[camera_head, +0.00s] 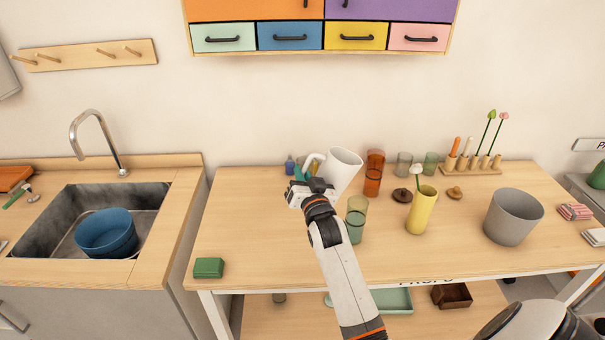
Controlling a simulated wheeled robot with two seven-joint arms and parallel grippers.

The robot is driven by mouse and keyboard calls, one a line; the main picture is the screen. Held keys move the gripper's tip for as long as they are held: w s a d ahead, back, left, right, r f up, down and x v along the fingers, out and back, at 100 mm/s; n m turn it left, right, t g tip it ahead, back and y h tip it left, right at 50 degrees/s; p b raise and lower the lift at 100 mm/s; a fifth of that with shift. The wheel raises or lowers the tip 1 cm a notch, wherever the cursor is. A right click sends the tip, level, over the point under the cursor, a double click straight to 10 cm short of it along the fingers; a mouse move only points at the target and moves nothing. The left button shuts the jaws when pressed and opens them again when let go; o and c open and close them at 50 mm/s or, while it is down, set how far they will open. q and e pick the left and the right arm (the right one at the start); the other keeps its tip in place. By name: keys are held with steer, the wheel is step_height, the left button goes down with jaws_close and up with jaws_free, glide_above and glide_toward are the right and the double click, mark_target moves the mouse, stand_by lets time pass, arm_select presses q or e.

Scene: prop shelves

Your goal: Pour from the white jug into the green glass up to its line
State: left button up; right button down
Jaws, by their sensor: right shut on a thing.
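The white jug (343,169) is in the middle of the head view, its mouth up and leaning a little to the right. My right gripper (311,181) is shut on the jug at its handle side, on the left; the wrist hides the lower part of the jug. The green glass (356,222) stands upright on the table, just right of my forearm and nearer than the jug. It looks partly filled with green, but its line is too small to make out. My left gripper is out of view.
An orange glass (374,174), two more glasses (404,164) (431,163), a yellow vase (421,212) and a grey bucket (513,217) stand to the right. A green block (209,267) lies at the table's front left. The table's left part is mostly clear. The sink (60,215) is farther left.

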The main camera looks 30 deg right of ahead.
steer(key=shift+f+n, duration=0.35)
steer(key=shift+n, duration=0.35)
steer(key=shift+r+p, duration=0.2)
steer(key=shift+p, duration=1.05)
steer(key=shift+w+a+f+n+b, duration=0.15)
steer(key=shift+a+f+n+b, duration=0.15)
steer(key=shift+f+b, duration=0.3)
steer(key=shift+w+a+f+n+g+y+b, duration=0.15)
steer(key=shift+w+a+f+n+b, duration=0.1)
steer(key=shift+a+f+n, duration=0.25)
steer(key=shift+w+a+f+n+g+y+b, duration=0.15)
steer(key=shift+w+a+f+n, duration=0.1)
steer(key=shift+f+n, duration=0.4)
steer(key=shift+r, duration=0.1)
